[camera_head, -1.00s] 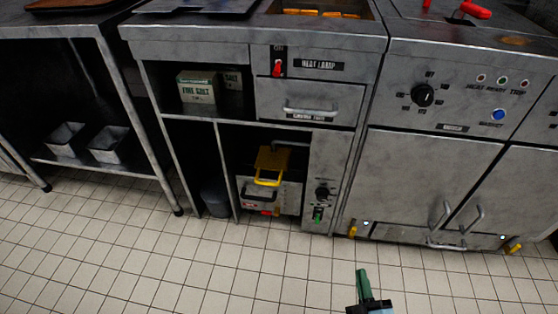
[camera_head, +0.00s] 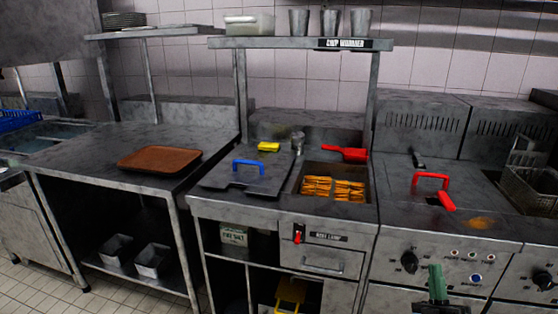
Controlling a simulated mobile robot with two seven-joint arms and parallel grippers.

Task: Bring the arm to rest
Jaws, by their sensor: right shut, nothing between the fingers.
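My right gripper (camera_head: 435,272) shows at the bottom edge in the head view, right of centre. Its green fingers point up and are closed together with nothing between them. It appears in front of the steel fryer front (camera_head: 390,272), right of a black knob. I cannot tell how far it is from the panel. The rest of my right arm is below the frame. My left gripper is not in view.
A fry station (camera_head: 370,212) with chips in its well stands at the centre, with a dark lid (camera_head: 225,180) and red scoop (camera_head: 345,153). A brown tray (camera_head: 160,158) lies on the left table. A fryer basket (camera_head: 530,185) is at the right. Tiled floor shows lower left.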

